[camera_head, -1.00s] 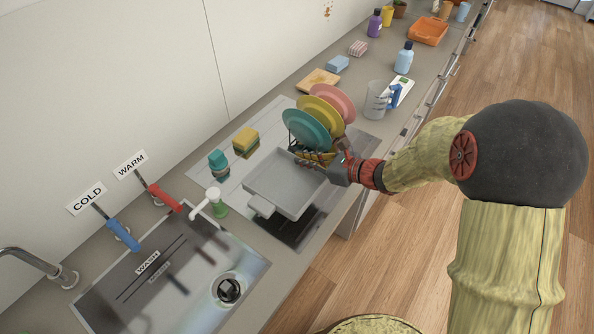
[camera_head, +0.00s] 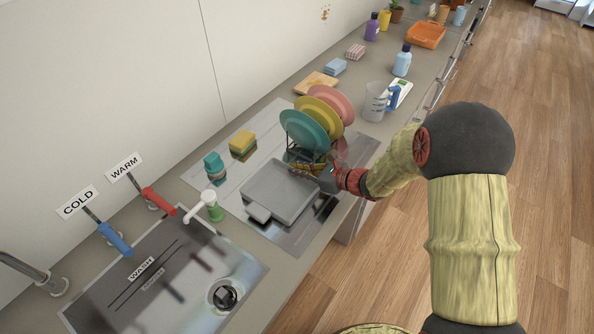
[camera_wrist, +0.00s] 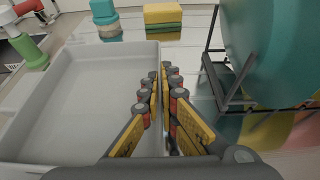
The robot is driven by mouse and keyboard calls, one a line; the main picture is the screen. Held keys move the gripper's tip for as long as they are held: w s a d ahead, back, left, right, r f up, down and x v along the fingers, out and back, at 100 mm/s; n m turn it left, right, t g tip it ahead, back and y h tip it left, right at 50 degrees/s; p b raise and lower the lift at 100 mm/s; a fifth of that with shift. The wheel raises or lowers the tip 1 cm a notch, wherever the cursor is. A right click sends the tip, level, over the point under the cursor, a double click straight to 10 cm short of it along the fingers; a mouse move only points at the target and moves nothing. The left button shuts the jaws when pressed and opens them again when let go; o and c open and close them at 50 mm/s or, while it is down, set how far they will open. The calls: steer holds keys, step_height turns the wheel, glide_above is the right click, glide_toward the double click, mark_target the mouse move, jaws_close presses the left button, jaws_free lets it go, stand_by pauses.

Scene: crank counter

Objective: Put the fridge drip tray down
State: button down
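The fridge drip tray (camera_head: 283,186) is a shallow grey tray with a tab at its near end. It lies level at the steel drainboard, in front of the dish rack; whether its whole base touches cannot be told. In the wrist view the tray (camera_wrist: 85,95) fills the left side. My gripper (camera_head: 322,175) is at the tray's right edge. In the wrist view the gripper (camera_wrist: 162,80) has its fingers close together, one on each side of the tray's right wall, shut on it. The fingers hide part of that wall.
A dish rack (camera_wrist: 225,80) with teal (camera_head: 303,131), yellow and pink plates stands just behind and right of the tray. A yellow sponge stack (camera_head: 243,144) and a teal stack (camera_head: 214,167) stand at the left.

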steer(key=c, duration=2.5)
jaws_free()
steer(key=shift+f, duration=0.2)
steer(key=shift+c, duration=0.2)
steer(key=o, duration=0.4)
steer(key=shift+o, duration=0.5)
steer(key=shift+r, duration=0.15)
